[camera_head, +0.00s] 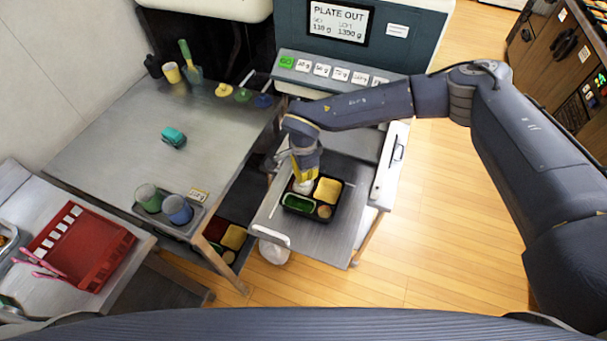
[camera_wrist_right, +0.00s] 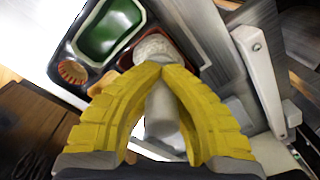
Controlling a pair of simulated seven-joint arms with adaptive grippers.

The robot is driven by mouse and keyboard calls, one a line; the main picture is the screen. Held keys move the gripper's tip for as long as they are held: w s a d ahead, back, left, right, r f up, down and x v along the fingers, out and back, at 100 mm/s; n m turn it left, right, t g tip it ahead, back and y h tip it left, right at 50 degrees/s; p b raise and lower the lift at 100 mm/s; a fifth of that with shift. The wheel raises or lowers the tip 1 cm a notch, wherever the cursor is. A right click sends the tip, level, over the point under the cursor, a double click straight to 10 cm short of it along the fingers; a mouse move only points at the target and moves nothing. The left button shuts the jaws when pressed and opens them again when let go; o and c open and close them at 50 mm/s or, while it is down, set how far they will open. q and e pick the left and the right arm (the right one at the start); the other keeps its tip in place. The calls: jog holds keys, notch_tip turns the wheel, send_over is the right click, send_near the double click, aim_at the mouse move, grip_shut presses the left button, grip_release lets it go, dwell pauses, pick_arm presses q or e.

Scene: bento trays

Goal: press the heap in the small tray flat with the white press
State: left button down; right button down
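My right gripper (camera_head: 303,172) is low over the dark bento tray (camera_head: 311,216). In the right wrist view its yellow fingers (camera_wrist_right: 163,72) are closed around the white press (camera_wrist_right: 161,118), whose pale cylinder shows between them. Beyond the fingertips a whitish, rough-topped lump (camera_wrist_right: 156,47) sits in a small red-rimmed tray (camera_wrist_right: 125,59). The fingers hide where press and lump meet, so contact cannot be told. A green tray (camera_head: 298,203) lies beside it; it also shows in the right wrist view (camera_wrist_right: 108,28). My left gripper is not in view.
A steel table (camera_head: 110,130) and a red rack (camera_head: 75,250) are at left.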

jog(key=shift+s+d+f, duration=0.1)
jog(key=shift+f, duration=0.4)
jog(key=shift+s+d+f, duration=0.1)
jog(key=shift+f, duration=0.35)
dwell(4.0)
jog(key=shift+w+r, duration=0.25)
jog(key=shift+r, duration=0.75)
jog(key=shift+a+r, duration=0.2)
jog(key=shift+r, duration=2.95)
